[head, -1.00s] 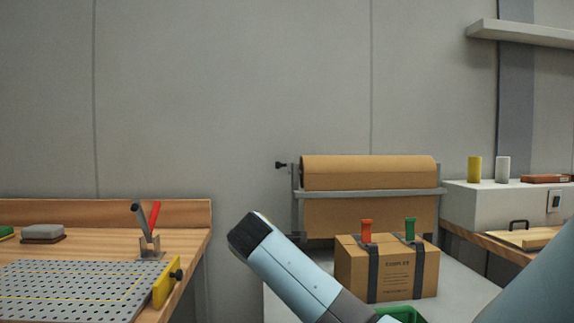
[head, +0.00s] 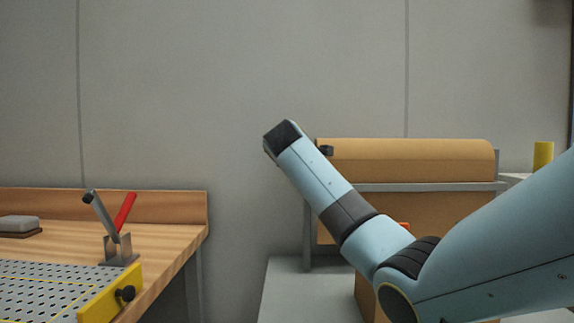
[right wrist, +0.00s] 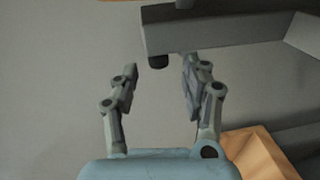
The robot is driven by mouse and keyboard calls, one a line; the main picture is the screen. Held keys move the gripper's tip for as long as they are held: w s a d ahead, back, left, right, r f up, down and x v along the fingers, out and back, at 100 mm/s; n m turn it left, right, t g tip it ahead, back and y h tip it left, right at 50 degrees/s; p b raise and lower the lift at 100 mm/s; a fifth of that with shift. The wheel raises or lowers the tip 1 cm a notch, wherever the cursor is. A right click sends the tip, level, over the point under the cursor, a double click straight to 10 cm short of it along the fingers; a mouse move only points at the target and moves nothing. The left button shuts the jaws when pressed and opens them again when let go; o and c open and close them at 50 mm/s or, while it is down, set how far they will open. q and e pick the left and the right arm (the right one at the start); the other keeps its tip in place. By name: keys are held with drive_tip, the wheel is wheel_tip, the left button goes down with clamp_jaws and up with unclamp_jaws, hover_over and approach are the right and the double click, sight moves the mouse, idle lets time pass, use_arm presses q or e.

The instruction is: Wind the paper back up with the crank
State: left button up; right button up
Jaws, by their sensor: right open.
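The brown paper roll (head: 420,160) lies level in its grey rack (head: 420,187), with paper hanging below the rack's bar. A dark knob (head: 327,151) shows at the roll's left end, beside my right arm, which hides the area around it. My right gripper (right wrist: 160,72) is open in the right wrist view. A short dark knob (right wrist: 158,62) under a grey bar (right wrist: 215,32) appears between its fingertips in the picture; contact cannot be told. The gripper does not show in the head view. My left gripper is out of view.
A cardboard box (head: 367,300) stands before the rack, mostly behind my arm; its brown surface shows in the wrist view (right wrist: 258,150). A wooden bench (head: 170,238) on the left holds a perforated plate (head: 45,290) and a red-handled holder (head: 118,247). A yellow cylinder (head: 543,156) stands at right.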

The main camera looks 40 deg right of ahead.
drive_tip(key=b+x, duration=0.2)
drive_tip(key=x, duration=0.1)
drive_tip(key=shift+w+d, duration=0.2)
drive_tip(key=shift+w, duration=0.1)
drive_tip(key=shift+r, duration=0.1)
drive_tip(key=shift+c, duration=0.4)
clamp_jaws()
